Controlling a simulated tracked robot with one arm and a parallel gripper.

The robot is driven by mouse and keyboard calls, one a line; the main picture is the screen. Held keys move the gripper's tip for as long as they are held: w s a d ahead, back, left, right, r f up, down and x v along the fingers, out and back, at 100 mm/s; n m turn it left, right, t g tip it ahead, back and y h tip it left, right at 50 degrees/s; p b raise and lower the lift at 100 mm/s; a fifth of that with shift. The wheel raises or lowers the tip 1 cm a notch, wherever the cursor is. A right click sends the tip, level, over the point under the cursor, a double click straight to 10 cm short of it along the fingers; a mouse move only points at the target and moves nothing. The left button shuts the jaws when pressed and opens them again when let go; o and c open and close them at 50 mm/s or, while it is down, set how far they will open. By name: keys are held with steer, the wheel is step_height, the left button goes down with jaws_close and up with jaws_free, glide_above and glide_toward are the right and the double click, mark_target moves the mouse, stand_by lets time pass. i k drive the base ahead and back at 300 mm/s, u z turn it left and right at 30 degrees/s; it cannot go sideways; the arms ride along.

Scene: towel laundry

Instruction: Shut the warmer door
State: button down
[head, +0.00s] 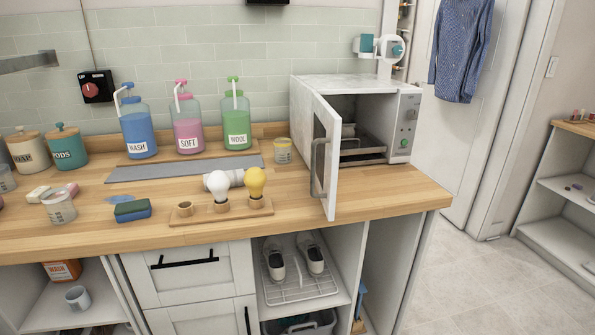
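The warmer (405,125) is a white box-shaped appliance at the right end of the wooden counter, with a control panel on its right front. Its door (329,155) is hinged on the left and stands wide open toward me, with a grey handle (318,167) on its outer face. The dark interior shows a rack or tray (362,147), with no towel that I can make out. My gripper is not in view.
Light bulbs on a wooden stand (222,212) and a small jar (283,151) stand left of the door. Wash, soft and wool bottles (188,128) are at the back. The counter (385,197) before the warmer is clear. Open floor (480,285) lies right.

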mark_target(326, 125)
steer(key=u, duration=0.15)
steer(key=i, duration=0.95)
steer(key=z, duration=0.35)
